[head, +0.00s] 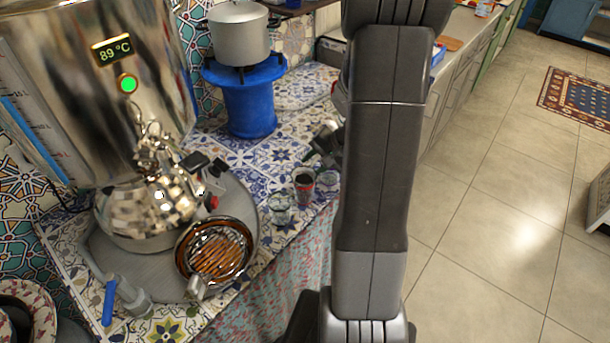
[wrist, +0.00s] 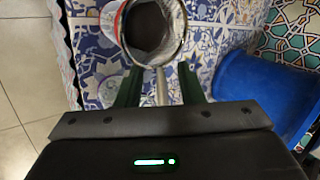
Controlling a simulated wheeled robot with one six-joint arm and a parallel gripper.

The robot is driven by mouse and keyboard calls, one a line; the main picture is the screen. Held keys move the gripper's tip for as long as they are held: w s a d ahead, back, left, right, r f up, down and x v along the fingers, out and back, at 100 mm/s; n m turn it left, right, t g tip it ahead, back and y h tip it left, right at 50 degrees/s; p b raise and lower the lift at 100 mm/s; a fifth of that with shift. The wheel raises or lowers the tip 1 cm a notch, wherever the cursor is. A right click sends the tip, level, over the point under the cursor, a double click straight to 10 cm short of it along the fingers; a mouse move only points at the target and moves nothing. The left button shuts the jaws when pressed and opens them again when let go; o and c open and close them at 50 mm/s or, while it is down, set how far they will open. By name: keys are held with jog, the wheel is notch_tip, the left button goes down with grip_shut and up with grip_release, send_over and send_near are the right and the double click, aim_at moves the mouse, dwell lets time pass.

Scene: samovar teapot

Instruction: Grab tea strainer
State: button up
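The tea strainer (wrist: 182,38) shows in the wrist view as a round metal rim with a dark inside, at the top centre. Its thin handle (wrist: 161,88) points down toward my gripper (wrist: 160,88). The two green fingers stand apart, one on each side of the handle, with a gap on both sides. In the head view my gripper (head: 325,143) is above the tiled counter, partly hidden by my arm. I cannot make out the strainer in the head view.
A glass of dark tea (head: 304,184) and a clear glass (head: 281,208) stand near the counter's front edge. The large metal samovar (head: 90,110) and a shiny teapot (head: 150,212) are at left. A blue stand (head: 248,105) holds a grey pot (head: 238,35) behind.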

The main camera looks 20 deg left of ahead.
jog(key=shift+a+f, duration=0.15)
jog(key=shift+f, duration=0.1)
grip_shut()
jog(key=shift+r, duration=0.15)
